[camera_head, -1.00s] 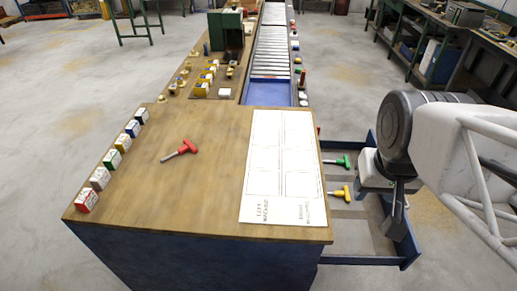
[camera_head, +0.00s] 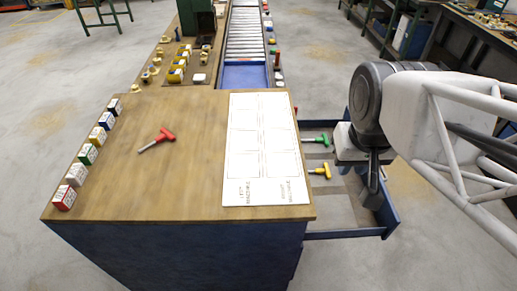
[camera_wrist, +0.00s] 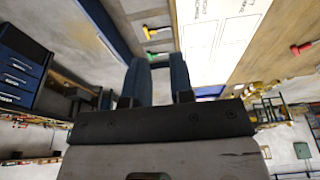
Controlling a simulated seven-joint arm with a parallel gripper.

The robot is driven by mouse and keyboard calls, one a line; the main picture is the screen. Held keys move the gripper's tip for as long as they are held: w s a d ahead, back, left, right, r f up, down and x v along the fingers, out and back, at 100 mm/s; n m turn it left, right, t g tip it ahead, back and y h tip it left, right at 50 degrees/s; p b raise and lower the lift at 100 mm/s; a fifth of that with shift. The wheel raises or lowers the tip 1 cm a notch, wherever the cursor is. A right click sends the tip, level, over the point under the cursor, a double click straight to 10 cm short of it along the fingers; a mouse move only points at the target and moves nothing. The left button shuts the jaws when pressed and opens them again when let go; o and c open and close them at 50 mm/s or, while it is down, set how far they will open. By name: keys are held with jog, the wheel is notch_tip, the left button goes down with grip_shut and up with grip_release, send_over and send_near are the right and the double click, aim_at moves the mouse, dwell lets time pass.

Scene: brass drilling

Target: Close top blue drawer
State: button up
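The blue drawer (camera_head: 393,219) is pulled out from the right side of the wood-topped blue workbench (camera_head: 150,250). A green T-handled tool (camera_head: 318,140) and a yellow one (camera_head: 321,172) lie in it; both also show in the wrist view, green (camera_wrist: 153,32) and yellow (camera_wrist: 152,54). My gripper (camera_head: 372,185) points down at the drawer's outer front panel, overlapping it in the head view. In the wrist view my gripper (camera_wrist: 160,72) has its two dark blue fingers apart with a narrow gap. I cannot tell whether they touch the panel.
On the benchtop are a red T-handled tool (camera_head: 157,139), a white printed sheet (camera_head: 265,150) and a row of small coloured boxes (camera_head: 88,154) along the left edge. A roller conveyor (camera_head: 245,35) runs behind. Floor right of the drawer is clear.

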grip_shut()
jog(key=w+d+f+m+g+y, duration=0.1)
jog(key=w+d+f+m, duration=0.35)
jog(key=w+d, duration=0.5)
jog(key=w+d+f+m+g+y, duration=0.1)
jog(key=w+d+f+m+g, duration=0.15)
jog(key=w+d+m, duration=0.65)
jog(key=w+d+f+m+y, duration=0.1)
jog(key=w+d+f, duration=0.4)
jog(key=d+f, duration=0.5)
jog(key=w+d+f+m+y, duration=0.2)
jog(key=w+d+f, duration=0.3)
jog(key=d+f, duration=0.6)
jog(key=d+m+t, duration=0.1)
jog(key=d, duration=0.1)
jog(key=shift+d, duration=0.4)
